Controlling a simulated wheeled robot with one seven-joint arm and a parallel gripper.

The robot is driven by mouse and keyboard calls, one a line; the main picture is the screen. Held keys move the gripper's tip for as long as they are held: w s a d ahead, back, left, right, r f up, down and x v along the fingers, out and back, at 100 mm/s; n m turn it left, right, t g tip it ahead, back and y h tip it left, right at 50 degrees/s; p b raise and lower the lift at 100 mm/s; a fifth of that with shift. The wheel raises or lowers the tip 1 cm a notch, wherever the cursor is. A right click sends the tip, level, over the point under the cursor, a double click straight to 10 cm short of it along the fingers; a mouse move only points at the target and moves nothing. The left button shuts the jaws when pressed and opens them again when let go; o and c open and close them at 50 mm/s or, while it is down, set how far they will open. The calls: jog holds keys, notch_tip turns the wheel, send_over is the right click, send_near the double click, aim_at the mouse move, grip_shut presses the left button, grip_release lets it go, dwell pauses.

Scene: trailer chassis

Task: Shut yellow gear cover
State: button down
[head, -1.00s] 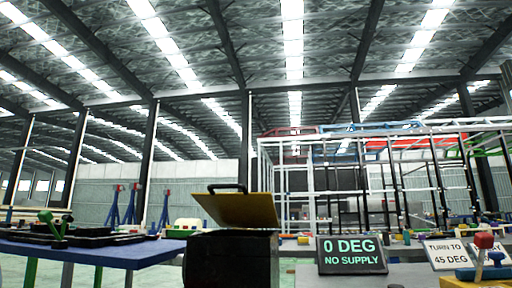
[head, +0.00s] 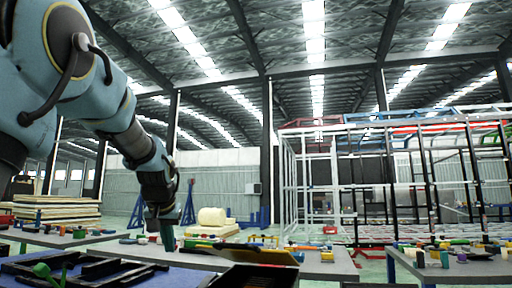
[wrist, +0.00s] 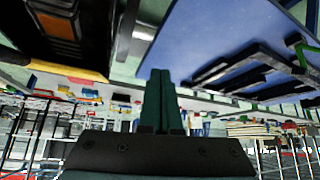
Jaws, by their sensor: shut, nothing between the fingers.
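The yellow gear cover (head: 258,254) is at the bottom centre of the head view, raised as a lid over a dark box (head: 255,277), with a dark gap below it. In the wrist view, which is upside down, the dark box (wrist: 85,35) is at upper left with the cover's yellow edge (wrist: 62,67) beside it. My gripper (head: 168,246) is shut and empty, pointing down to the left of the cover and apart from it. Its green fingertips (wrist: 160,75) are together in the wrist view. The cover's hinge is not clear.
A blue table (head: 130,262) with black frames and a green part (head: 48,272) stands to the left of the box. Grey tables (head: 335,262) with small coloured parts lie behind and right. A white and black frame structure stands further back.

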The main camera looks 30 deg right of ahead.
jog(key=s+d+r+m+t+h, duration=0.1)
jog(key=s+d+r+h, duration=0.1)
jog(key=d+r, duration=0.6)
jog(key=s+d+r+m+h, duration=0.15)
jog(key=d+r, duration=0.35)
jog(key=r, duration=0.7)
jog(key=s+d+r+m+t+h, duration=0.1)
jog(key=s+d+r+h, duration=0.15)
jog(key=d+r, duration=0.6)
jog(key=w+d+f+p, duration=0.2)
jog(key=w+d+f, duration=0.1)
jog(key=w, duration=0.3)
jog(key=shift+s+a+f+y+b, duration=0.2)
jog(key=shift+s+a+f+b, duration=0.1)
jog(key=shift+s+a+f, duration=0.25)
jog(key=shift+s+a+f+y+b, duration=0.2)
jog(key=shift+s+a+f+b, duration=0.1)
jog(key=shift+s+f, duration=0.35)
jog(key=shift+s, duration=0.15)
